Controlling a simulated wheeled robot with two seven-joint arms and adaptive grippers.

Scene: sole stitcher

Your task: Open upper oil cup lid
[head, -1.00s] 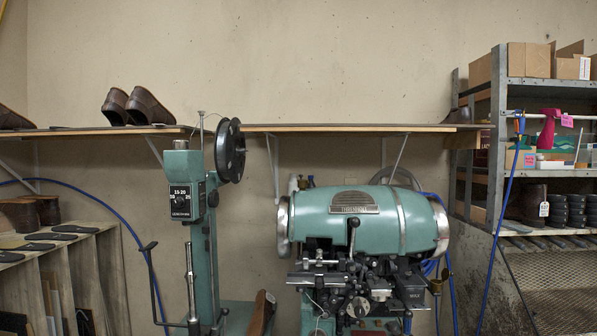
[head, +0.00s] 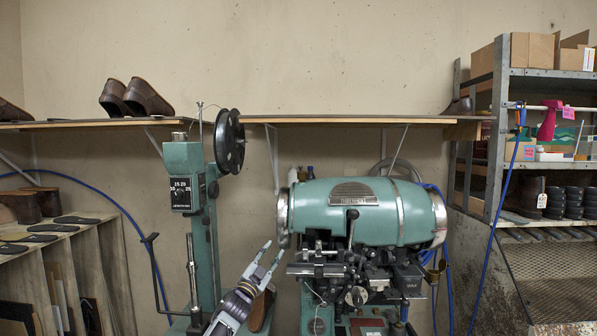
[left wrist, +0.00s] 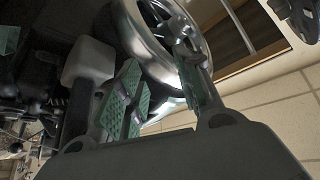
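The green stitching machine (head: 325,215) stands right of centre in the head view. I cannot clearly make out the upper oil cup or its lid. A small brass-coloured cup (head: 434,268) hangs at the machine's right side. My left gripper (head: 274,248) points up beside the machine's left end, just below the silver wheel (head: 283,217). Its two fingers are apart with nothing seen between them. In the left wrist view the open left gripper (left wrist: 157,75) is close to the silver wheel rim (left wrist: 132,38); contact cannot be told. My right gripper is not in view.
A green post with a black reel (head: 229,141) stands left of the machine. A metal rack (head: 500,120) with boxes stands at the right. A leather-brown piece (head: 262,308) is behind my left gripper.

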